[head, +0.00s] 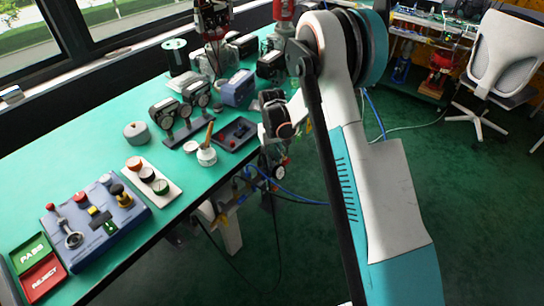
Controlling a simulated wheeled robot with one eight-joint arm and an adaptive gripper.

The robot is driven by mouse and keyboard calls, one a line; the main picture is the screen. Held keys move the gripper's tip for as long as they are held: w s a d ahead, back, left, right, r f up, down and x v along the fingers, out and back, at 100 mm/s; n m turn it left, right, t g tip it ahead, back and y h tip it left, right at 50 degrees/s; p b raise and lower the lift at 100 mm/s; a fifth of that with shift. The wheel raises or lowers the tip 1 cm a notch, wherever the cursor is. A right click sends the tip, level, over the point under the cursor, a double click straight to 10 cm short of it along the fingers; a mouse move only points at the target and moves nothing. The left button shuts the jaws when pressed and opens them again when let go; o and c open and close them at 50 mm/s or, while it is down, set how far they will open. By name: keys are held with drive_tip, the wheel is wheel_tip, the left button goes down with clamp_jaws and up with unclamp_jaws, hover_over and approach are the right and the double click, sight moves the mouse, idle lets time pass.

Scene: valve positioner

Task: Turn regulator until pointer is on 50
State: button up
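Two dark round gauge-like instruments (166,112) stand on a small stand on the green bench; no pointer or scale can be read on them at this size. I cannot tell for sure which part is the regulator. A dark and red assembly (213,20) stands at the far end of the bench, cut off by the top edge. My arm runs down the right middle, and its wrist hangs beside the bench's right edge. My gripper (274,163) seems to be below the wrist, small and dark, apart from the instruments. Its fingers cannot be made out.
The bench (105,150) holds a blue control box (95,222), a button plate (153,182), a brush pot (207,155), a dark tray (236,134) and green and red signs (36,265). Cables hang beside it. A white chair (506,55) stands right; open floor lies between.

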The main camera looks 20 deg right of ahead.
sight(272, 155)
wheel_tip(272, 155, up, 12)
idle(0.7)
drive_tip(key=shift+r, duration=0.1)
drive_tip(key=s+r+t, duration=0.3)
drive_tip(key=s+r, duration=1.2)
drive_tip(key=r, duration=0.2)
drive_tip(key=s+r+m+t, duration=0.1)
drive_tip(key=s+t, duration=0.3)
drive_tip(key=s, duration=1.4)
drive_tip(key=shift+r, duration=0.1)
idle(1.7)
